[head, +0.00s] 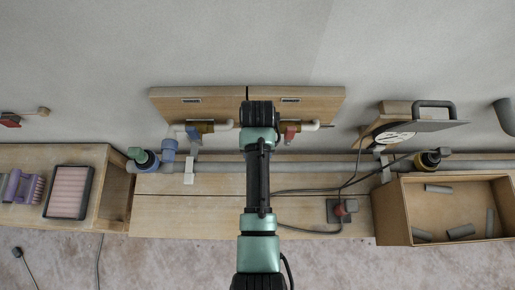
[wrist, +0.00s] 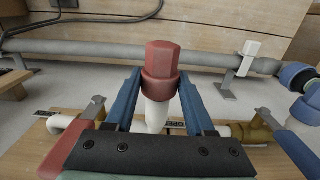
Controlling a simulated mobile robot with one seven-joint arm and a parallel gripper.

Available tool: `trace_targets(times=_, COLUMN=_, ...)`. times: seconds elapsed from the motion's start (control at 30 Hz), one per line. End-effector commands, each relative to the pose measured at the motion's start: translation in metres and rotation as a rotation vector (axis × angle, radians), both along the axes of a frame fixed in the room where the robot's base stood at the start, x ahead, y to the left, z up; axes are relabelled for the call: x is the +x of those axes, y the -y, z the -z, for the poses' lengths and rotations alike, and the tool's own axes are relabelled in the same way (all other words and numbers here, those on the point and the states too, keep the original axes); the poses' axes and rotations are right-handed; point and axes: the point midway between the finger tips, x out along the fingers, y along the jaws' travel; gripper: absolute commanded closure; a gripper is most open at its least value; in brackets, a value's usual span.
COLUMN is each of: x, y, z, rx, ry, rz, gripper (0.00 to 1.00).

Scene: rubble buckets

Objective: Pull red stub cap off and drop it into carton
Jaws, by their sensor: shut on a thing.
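The red stub cap (wrist: 161,64) is in the middle of the wrist view, between the two blue fingers of my gripper (wrist: 160,84). My gripper is shut on it. A white pipe stub (wrist: 156,115) shows directly below the cap; I cannot tell how far the cap sits over it. In the head view my arm hides the cap and fingers. The carton (head: 395,214) is an open brown box at the right, with several short grey pipe pieces inside. My gripper is well to the left of it.
Beside the stub are a blue valve handle (head: 194,134) and a red valve handle (head: 290,134). A grey pipe (head: 225,167) runs along the wall.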

Motion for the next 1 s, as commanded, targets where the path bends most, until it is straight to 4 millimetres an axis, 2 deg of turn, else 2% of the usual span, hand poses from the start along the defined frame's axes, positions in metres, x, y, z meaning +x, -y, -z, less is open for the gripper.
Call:
trace_targets(times=0.37, x=-0.022, y=0.0, z=-0.002, rx=0.0, ry=-0.001, rz=0.0, gripper=1.0)
trace_targets(times=0.7, x=-0.023, y=0.0, z=0.001, rx=0.0, ry=0.001, rz=0.0, gripper=1.0)
trace_targets(times=0.87, x=-0.021, y=0.0, z=0.012, rx=0.0, ry=0.002, rz=0.0, gripper=1.0)
trace_targets(times=1.0, x=-0.02, y=0.0, z=0.03, rx=0.0, ry=0.004, rz=0.0, gripper=1.0)
